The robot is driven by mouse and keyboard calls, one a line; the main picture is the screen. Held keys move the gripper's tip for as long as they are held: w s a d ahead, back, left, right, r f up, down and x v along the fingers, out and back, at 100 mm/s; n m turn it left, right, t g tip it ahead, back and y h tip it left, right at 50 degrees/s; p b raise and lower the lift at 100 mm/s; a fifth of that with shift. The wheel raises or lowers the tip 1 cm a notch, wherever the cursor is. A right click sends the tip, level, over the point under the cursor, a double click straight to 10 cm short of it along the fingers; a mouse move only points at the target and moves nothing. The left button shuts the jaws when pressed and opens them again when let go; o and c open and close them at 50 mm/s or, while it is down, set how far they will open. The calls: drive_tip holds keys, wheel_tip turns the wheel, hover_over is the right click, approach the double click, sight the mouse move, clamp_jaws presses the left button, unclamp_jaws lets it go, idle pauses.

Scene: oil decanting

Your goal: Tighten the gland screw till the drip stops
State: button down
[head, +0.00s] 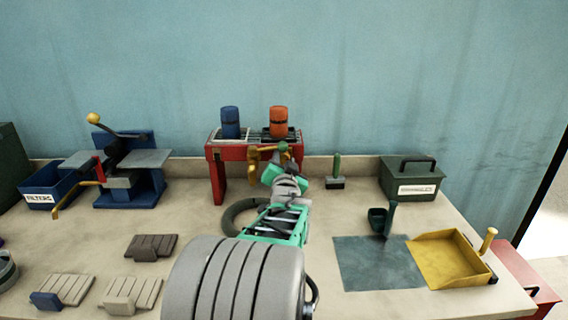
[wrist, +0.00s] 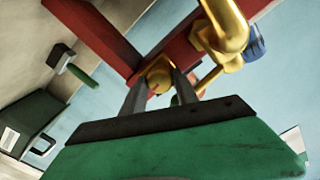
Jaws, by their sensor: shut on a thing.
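The gland screw (wrist: 158,76) is a round brass head in the wrist view, between my two fingertips. My gripper (wrist: 160,88) is shut on it. In the head view my gripper (head: 270,174) is in front of the red stand, and my arm hides the screw. A brass tap (wrist: 228,32) with a curved spout is close beside the fingers; it also shows in the head view (head: 254,160). I cannot make out any drip in either view.
The red stand (head: 217,181) carries a blue can (head: 230,122) and an orange can (head: 278,121). A green-handled brush (head: 336,172) and a green box (head: 411,179) are to the right. A blue press (head: 146,181) is left. Bench between press and stand is clear.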

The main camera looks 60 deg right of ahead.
idle(0.3)
drive_tip(key=c, duration=0.9)
unclamp_jaws()
drive_tip(key=shift+c, duration=0.2)
drive_tip(key=shift+a, duration=0.1)
drive_tip(key=v, duration=0.7)
drive_tip(key=shift+a+b, duration=0.3)
drive_tip(key=shift+b, duration=0.15)
drive_tip(key=shift+s, duration=0.1)
